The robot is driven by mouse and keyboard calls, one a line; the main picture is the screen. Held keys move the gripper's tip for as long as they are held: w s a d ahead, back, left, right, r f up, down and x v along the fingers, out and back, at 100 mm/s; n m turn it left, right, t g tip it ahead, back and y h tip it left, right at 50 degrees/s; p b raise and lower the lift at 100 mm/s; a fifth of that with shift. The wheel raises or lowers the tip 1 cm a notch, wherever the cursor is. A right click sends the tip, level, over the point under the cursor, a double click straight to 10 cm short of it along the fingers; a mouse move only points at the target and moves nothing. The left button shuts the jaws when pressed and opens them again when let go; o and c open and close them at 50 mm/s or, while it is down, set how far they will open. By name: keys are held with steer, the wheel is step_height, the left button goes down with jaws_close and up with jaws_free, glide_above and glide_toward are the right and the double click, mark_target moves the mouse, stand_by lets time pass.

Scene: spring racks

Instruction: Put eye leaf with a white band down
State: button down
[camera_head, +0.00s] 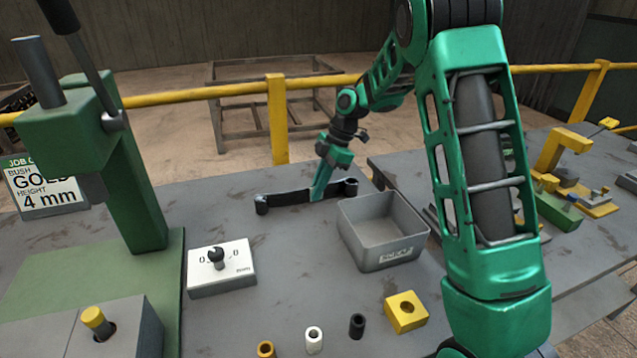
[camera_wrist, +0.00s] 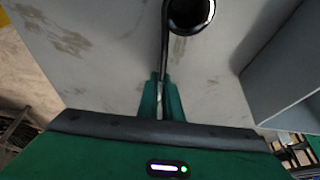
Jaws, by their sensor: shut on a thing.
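The eye leaf (camera_head: 288,198) is a long dark bar with a rolled eye at each end. In the head view it is level, over the far part of the grey bench. My gripper (camera_head: 320,190) points down and is shut on the leaf near its middle. In the wrist view the gripper (camera_wrist: 160,100) has its green fingers on the leaf's edge, and one black eye (camera_wrist: 190,12) shows at the top. I cannot make out a white band clearly; the fingers cover part of the leaf. I cannot tell whether the leaf touches the bench.
A grey open bin (camera_head: 384,250) stands just right of the leaf. A green press (camera_head: 135,170) is at left, with a white dial box (camera_head: 221,268) in front. Several bushes, including a white one (camera_head: 313,340), and a yellow block (camera_head: 406,312) are nearer. Bench left of the leaf is clear.

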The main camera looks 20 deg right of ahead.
steer(key=c, duration=1.9)
jaws_free()
steer(key=shift+f, duration=0.1)
steer(key=shift+c, duration=0.2)
